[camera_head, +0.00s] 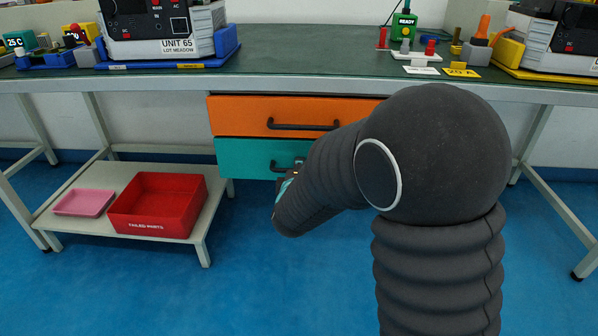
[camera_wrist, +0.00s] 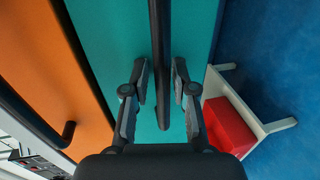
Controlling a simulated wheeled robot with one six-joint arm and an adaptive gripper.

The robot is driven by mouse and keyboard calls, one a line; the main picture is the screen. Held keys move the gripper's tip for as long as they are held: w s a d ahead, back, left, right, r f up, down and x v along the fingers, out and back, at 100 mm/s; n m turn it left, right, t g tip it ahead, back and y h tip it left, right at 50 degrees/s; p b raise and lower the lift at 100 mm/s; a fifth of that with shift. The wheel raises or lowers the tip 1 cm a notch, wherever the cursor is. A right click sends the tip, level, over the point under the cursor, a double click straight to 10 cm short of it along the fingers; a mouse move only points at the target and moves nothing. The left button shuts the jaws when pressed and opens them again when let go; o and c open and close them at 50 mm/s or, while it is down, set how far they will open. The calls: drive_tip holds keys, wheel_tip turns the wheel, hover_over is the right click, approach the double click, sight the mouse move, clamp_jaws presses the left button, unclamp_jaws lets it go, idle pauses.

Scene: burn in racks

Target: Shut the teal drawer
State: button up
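The teal drawer (camera_head: 240,155) sits under the bench, directly below the orange drawer (camera_head: 235,112). My arm hides its right part, and I cannot tell how far out it stands. In the wrist view the teal front (camera_wrist: 110,40) fills the middle, with its dark bar handle (camera_wrist: 160,50) running down between my fingers. My gripper (camera_wrist: 161,68) is open, with one finger on each side of the handle. I see narrow gaps between the fingers and the bar. In the head view my gripper (camera_head: 287,184) is mostly hidden by my arm, near the teal handle (camera_head: 279,167).
A low shelf (camera_head: 130,243) at left holds a red bin (camera_head: 155,228) and a pink tray (camera_head: 84,203). The bench top (camera_head: 330,66) carries test units and small parts. The blue floor (camera_head: 260,290) before the drawers is clear apart from my arm.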

drive_tip(key=shift+s, duration=0.1)
drive_tip(key=s, duration=0.4)
drive_tip(key=s+r, duration=0.1)
drive_tip(key=s, duration=0.2)
drive_tip(key=s+r, duration=0.1)
drive_tip(key=s, duration=0.3)
drive_tip(key=shift+s+a+r, duration=0.15)
drive_tip(key=shift+s+a, duration=0.1)
drive_tip(key=shift+s, duration=0.1)
